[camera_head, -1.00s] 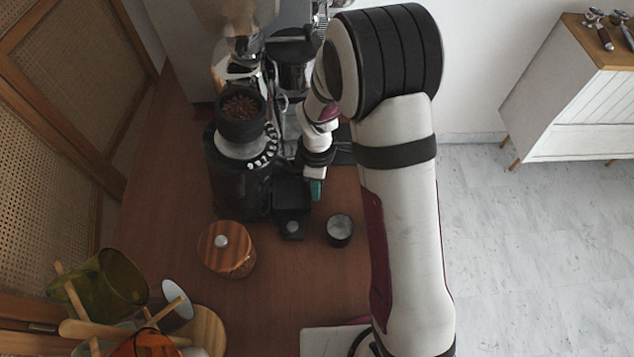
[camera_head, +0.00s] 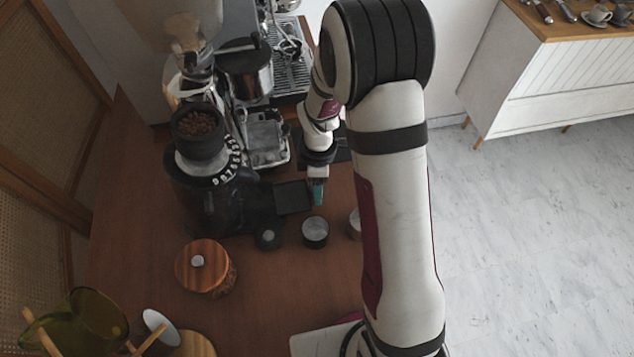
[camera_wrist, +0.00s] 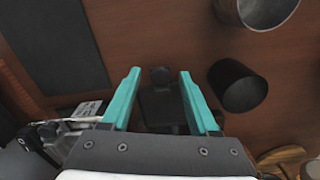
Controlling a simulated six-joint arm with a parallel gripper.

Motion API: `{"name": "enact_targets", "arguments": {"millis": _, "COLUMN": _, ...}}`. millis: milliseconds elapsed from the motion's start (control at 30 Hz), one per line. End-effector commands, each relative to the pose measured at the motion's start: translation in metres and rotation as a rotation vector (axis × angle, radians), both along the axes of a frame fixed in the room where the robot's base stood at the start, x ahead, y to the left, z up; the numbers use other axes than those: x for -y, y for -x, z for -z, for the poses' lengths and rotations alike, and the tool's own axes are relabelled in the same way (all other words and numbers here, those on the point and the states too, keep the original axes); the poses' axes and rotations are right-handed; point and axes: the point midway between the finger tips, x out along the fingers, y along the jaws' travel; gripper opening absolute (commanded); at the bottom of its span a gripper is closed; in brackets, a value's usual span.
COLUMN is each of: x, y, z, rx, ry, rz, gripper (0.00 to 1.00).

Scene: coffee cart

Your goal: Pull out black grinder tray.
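The black grinder tray (camera_head: 292,197) sticks out to the right of the black grinder (camera_head: 205,190) on the wooden counter. My gripper (camera_head: 318,192) is at the tray's right end, pointing down. In the wrist view, the two teal fingers of my gripper (camera_wrist: 161,82) stand apart on either side of the tray (camera_wrist: 162,106) and its small dark end tab. Gaps show between the tab and both fingers. Contact with the tray cannot be made out, and its near part is hidden by the gripper body.
A dark cup (camera_head: 315,232) and a metal cup (camera_head: 356,224) stand just below my gripper in the head view. A black tamper (camera_head: 268,238) and a wooden-lidded jar (camera_head: 203,266) stand to the left. The espresso machine (camera_head: 265,140) is behind.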

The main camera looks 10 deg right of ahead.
Motion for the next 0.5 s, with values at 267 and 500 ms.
{"name": "enact_targets", "arguments": {"millis": 267, "x": 0.000, "y": 0.000, "z": -0.001, "rx": 0.000, "ry": 0.000, "rz": 0.000, "gripper": 0.60}}
{"name": "enact_targets", "arguments": {"millis": 500, "x": 0.000, "y": -0.001, "z": -0.046, "rx": 0.006, "ry": -0.001, "rz": 0.000, "gripper": 0.60}}
